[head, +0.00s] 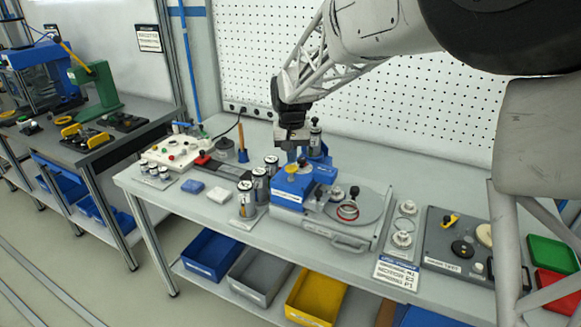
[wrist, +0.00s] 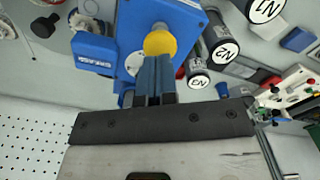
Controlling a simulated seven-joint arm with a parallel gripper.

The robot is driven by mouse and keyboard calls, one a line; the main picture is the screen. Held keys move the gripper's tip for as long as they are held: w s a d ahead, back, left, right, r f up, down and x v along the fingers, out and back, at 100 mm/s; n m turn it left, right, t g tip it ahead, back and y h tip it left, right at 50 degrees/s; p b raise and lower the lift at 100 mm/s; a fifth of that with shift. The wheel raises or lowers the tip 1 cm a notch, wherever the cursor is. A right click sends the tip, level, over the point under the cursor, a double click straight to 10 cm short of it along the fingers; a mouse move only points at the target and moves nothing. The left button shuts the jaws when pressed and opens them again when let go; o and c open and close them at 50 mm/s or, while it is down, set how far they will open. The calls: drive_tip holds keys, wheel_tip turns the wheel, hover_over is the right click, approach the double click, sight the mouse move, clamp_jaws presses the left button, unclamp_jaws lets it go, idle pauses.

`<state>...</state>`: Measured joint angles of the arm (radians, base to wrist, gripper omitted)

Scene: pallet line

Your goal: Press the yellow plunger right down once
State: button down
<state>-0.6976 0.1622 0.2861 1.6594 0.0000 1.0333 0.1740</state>
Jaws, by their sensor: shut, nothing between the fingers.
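The yellow plunger (head: 291,168) stands on top of a blue block (head: 289,198) on the bench. In the wrist view its round yellow cap (wrist: 160,40) shows just past my fingertips, with its lower edge hidden by them. My gripper (head: 292,158) points down, its blue fingers shut together and empty, right over or beside the plunger. The fingers also show in the wrist view (wrist: 155,62). I cannot tell whether the fingertips touch the cap or how far down the plunger sits.
Labelled cylinders (head: 246,198) stand left of the blue block. A control box (head: 175,150) with buttons sits further left. A pegboard wall (head: 400,105) rises behind the bench.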

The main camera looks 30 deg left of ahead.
sight(291, 166)
drive_tip(key=shift+f, duration=2.1)
drive_tip(key=shift+r, duration=3.85)
drive_tip(key=shift+d, duration=0.1)
